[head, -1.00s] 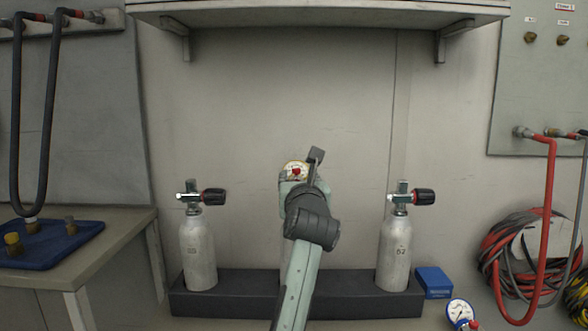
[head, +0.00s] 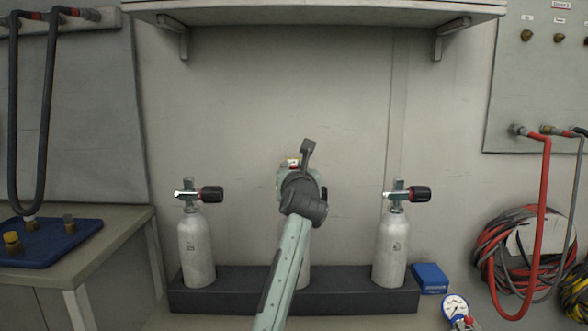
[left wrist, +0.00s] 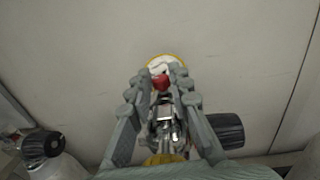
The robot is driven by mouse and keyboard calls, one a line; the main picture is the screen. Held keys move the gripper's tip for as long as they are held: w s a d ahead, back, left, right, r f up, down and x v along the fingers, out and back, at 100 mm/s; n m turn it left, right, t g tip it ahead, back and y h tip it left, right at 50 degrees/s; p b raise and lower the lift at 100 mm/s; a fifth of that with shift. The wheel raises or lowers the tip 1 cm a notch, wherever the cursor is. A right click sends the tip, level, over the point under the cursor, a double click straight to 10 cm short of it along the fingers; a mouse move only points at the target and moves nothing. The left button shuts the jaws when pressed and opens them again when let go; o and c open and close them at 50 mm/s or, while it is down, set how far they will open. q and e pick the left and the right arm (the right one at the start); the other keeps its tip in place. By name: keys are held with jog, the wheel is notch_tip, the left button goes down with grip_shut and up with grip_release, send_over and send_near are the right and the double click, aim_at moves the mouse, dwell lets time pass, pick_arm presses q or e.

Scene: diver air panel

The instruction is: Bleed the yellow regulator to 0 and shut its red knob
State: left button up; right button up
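The yellow regulator is on the middle cylinder (head: 304,262). Its yellow-rimmed gauge (head: 291,163) shows only in part in the head view, behind my left gripper (head: 308,148). In the left wrist view the gauge (left wrist: 159,62) is beyond my fingertips and its reading cannot be made out. The red knob (left wrist: 160,83) lies between the two fingers of my left gripper (left wrist: 162,74). The fingers are apart, one on each side of the knob; I cannot tell whether they touch it. My right gripper is not in view.
Cylinders stand left (head: 197,248) and right (head: 390,248) in a dark rack (head: 230,297), with black handwheels. A black handwheel (left wrist: 226,130) is close right of my fingers. A blue box (head: 430,278) and loose gauge (head: 456,309) lie right. A shelf (head: 310,10) overhangs.

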pick_arm(q)
grip_shut()
jog(key=shift+d+y, duration=0.15)
jog(key=shift+y, duration=0.15)
jog(key=n+y, duration=0.1)
jog(key=y, duration=0.1)
jog(key=shift+d+n+g+y, duration=0.15)
jog(key=shift+n+g+y, duration=0.15)
jog(key=shift+n, duration=0.1)
jog(key=shift+w+r+n+y, duration=0.1)
jog(key=shift+r+n+y, duration=0.05)
jog(key=shift+n+y, duration=0.45)
jog(key=shift+d+n+g+y+p, duration=0.1)
jog(key=shift+n+g+y+p, duration=0.4)
jog(key=shift+y, duration=0.6)
jog(key=shift+n+g+y, duration=0.3)
jog(key=shift+n, duration=0.1)
jog(key=shift+f, duration=0.2)
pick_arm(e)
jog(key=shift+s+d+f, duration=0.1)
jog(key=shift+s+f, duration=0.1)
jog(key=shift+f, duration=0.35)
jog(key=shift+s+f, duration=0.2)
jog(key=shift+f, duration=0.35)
